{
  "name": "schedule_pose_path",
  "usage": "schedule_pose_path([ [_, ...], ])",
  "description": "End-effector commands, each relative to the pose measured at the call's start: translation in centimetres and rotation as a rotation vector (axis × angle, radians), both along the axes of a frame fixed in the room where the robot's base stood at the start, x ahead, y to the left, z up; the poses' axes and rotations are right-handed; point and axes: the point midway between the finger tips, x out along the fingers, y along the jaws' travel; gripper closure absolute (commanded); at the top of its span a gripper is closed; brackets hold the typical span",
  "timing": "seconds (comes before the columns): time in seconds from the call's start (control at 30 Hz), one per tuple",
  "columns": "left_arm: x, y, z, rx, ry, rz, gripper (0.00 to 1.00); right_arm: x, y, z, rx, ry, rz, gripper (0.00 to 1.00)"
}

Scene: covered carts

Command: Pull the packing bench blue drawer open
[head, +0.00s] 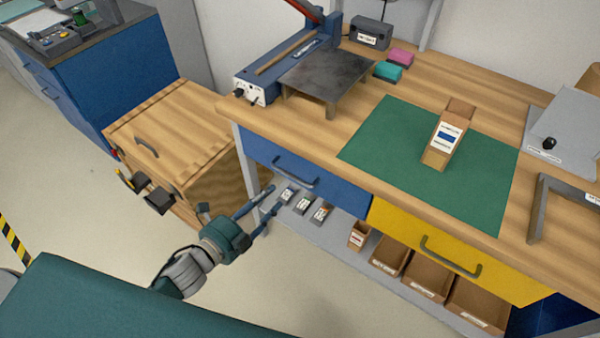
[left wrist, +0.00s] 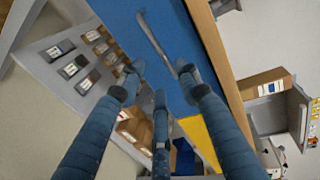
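The packing bench's blue drawer (head: 335,187) is on the left of the bench front and looks closed, flush under the top. Its grey bar handle (head: 295,177) is in the middle of its face. In the left wrist view the blue face (left wrist: 190,55) and the handle (left wrist: 154,40) are ahead of the fingers. My left gripper (head: 270,200) is open and empty, in front of and below the handle. In the left wrist view its fingers (left wrist: 159,82) are spread, with the handle's near end between the upper two. Contact is not evident. My right gripper is not in view.
A yellow drawer (head: 450,252) adjoins on the right. Below, a shelf holds small labelled boxes (head: 320,211) and cardboard bins (head: 432,275). A wooden crate (head: 190,150) stands left of the bench. A green mat (head: 395,150) with a carton (head: 450,130) lies on top. Floor in front is clear.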

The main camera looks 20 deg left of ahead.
Motion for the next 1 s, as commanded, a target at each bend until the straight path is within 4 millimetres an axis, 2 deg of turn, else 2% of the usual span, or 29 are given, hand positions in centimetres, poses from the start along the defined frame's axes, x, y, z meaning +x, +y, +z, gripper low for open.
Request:
schedule_pose_path([
  [0.23,3.8,-1.3,-0.6,-0.003,-0.002,0.001,0.66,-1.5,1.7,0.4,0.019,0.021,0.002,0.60],
  [0.5,8.1,-2.9,-1.7,-0.004,0.000,0.003,0.66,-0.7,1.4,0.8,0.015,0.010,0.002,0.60],
  [0.7,9.4,-3.4,-2.2,-0.003,0.002,0.002,0.66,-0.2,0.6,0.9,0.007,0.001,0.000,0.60],
  [1.0,9.6,-3.5,-2.2,-0.004,0.003,0.002,0.66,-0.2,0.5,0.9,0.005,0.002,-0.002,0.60],
])
